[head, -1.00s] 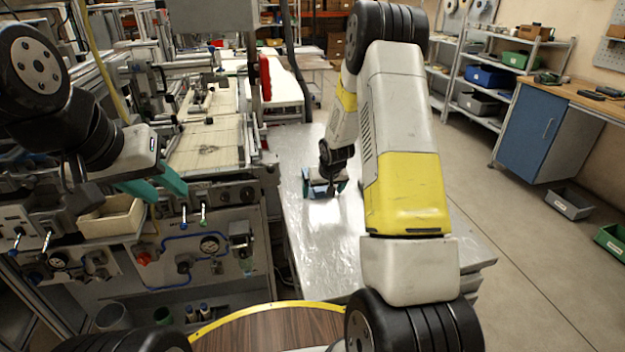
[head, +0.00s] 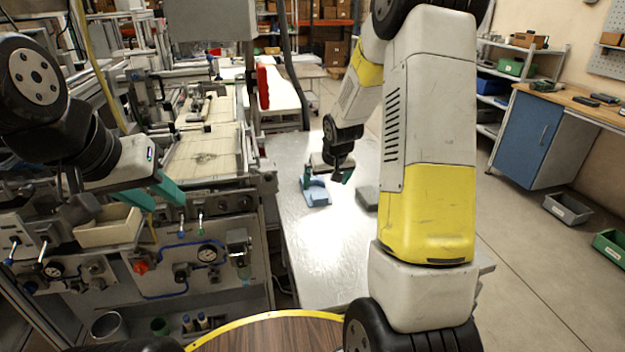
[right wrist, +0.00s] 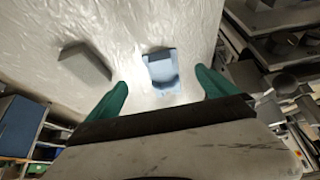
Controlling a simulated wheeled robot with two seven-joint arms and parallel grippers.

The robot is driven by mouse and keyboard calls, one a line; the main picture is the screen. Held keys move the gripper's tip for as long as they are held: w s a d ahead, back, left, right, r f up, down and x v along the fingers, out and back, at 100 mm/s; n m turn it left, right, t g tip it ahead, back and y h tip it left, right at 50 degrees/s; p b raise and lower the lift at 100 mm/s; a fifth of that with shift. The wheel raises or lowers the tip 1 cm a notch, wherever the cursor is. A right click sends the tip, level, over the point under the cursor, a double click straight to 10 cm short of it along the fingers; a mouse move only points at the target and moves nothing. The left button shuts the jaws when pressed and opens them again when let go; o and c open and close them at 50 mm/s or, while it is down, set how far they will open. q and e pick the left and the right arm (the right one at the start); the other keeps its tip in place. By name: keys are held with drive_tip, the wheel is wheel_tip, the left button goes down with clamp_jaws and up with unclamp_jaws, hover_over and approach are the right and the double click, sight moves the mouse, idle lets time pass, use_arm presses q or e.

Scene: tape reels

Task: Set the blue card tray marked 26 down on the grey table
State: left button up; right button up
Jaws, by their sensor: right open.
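The blue card tray (head: 316,194) rests on the grey table (head: 318,250), near its left side. It also shows in the right wrist view (right wrist: 161,70), ahead of and between the fingers. No number can be read on it. My right gripper (head: 326,178) is open around and above the tray, with nothing between its fingers; the wrist view shows its green fingers (right wrist: 160,86) apart from the tray. My left gripper (head: 152,190) is open and empty, off to the left in front of the machine bench.
A grey block (head: 367,197) lies on the table to the right of the tray. A beige bin (head: 108,228) is fixed at the machine bench near my left gripper. The near part of the table is clear.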

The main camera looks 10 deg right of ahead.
drive_tip(key=s+a+f+v, duration=0.1)
drive_tip(key=s+v, duration=0.1)
drive_tip(key=v, duration=0.8)
drive_tip(key=s+a+f+v, duration=0.1)
drive_tip(key=a+v, duration=0.1)
drive_tip(key=v, duration=0.8)
drive_tip(key=s+a+r+y, duration=0.1)
drive_tip(key=s+r, duration=0.1)
drive_tip(key=s, duration=0.7)
drive_tip(key=s+a+r+y, duration=0.1)
drive_tip(key=s+a+r, duration=0.1)
drive_tip(key=s, duration=0.6)
drive_tip(key=shift+s+a+r, duration=0.2)
drive_tip(key=shift+s+r, duration=0.2)
drive_tip(key=shift+r, duration=0.2)
